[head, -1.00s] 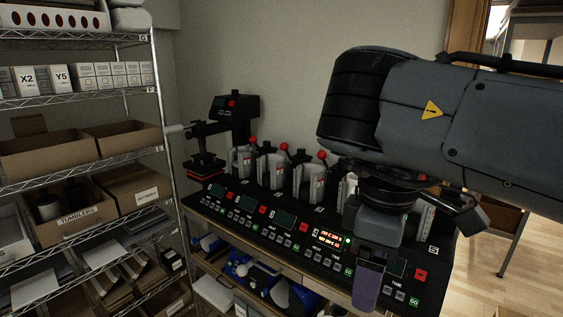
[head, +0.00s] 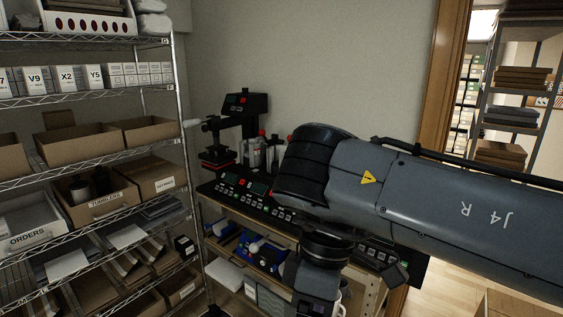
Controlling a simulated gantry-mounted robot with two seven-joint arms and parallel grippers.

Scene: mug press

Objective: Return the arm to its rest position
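My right arm (head: 420,195), grey with a yellow warning triangle and "J4 R", comes in from the right across the press bench. Its elbow end is at the middle of the view, and its wrist part (head: 318,278) hangs down to the bottom edge. The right gripper's fingers are below the frame, so any hold is hidden. My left arm and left gripper are not in view. The black press machine (head: 240,108) stands at the back of the bench. The arm covers much of the press row and its control panel (head: 232,186).
A wire shelf (head: 95,145) with cardboard bins, including a tumblers bin (head: 108,204), stands at left. Blue items (head: 252,250) lie on the shelf beneath the bench. A doorway with another rack (head: 510,112) is at right. Wall space above the bench is clear.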

